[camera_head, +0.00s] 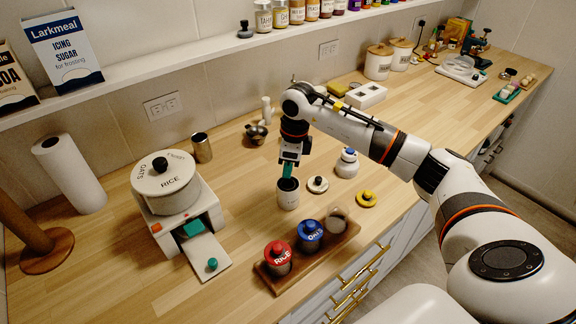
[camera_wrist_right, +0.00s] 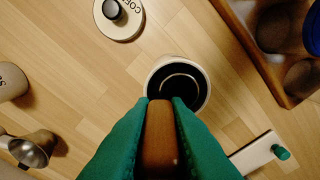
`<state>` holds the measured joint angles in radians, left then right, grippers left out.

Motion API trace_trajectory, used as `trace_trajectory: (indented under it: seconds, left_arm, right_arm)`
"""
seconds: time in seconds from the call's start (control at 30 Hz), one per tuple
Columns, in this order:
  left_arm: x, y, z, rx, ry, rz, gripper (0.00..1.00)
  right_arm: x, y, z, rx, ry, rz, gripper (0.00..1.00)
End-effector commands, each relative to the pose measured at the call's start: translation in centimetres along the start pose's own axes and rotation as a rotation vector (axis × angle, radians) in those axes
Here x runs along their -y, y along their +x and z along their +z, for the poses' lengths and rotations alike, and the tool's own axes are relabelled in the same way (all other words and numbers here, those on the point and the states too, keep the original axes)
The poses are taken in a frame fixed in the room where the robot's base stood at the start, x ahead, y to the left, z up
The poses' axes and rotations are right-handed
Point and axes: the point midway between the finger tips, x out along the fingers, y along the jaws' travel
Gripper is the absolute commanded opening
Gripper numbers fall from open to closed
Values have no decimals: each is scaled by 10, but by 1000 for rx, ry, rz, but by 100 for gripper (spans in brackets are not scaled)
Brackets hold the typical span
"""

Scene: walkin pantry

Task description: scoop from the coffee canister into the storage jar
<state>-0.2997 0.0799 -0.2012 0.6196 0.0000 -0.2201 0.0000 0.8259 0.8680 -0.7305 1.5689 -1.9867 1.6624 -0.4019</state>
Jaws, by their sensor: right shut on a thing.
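The coffee canister (camera_head: 288,201) is a white open pot on the counter. It also shows from above in the wrist view (camera_wrist_right: 151,79), with a dark inside. Its lid (camera_head: 317,184), marked COFFEE in the wrist view (camera_wrist_right: 118,27), lies beside it. My right gripper (camera_head: 287,172), with teal fingers, is shut on the scoop's wooden handle (camera_wrist_right: 160,140) right above the canister mouth. A pale curved rim shows inside; how full the scoop is cannot be told. An open clear jar (camera_head: 338,224), apparently the storage jar, stands on a wooden tray. My left gripper is out of view.
The wooden tray (camera_head: 328,254) also holds a red-lidded RICE jar (camera_head: 277,260) and a blue-lidded OATS jar (camera_head: 309,236). A white dispenser (camera_head: 177,205) stands left.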

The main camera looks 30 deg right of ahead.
Motion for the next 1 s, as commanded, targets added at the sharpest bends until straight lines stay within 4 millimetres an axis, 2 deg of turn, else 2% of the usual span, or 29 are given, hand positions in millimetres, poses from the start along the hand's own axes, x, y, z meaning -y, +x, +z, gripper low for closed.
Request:
trace_trajectory:
  seconds: [1.0]
  left_arm:
    - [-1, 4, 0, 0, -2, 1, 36]
  right_arm:
    - [0, 5, 1, 0, 0, 0, 0]
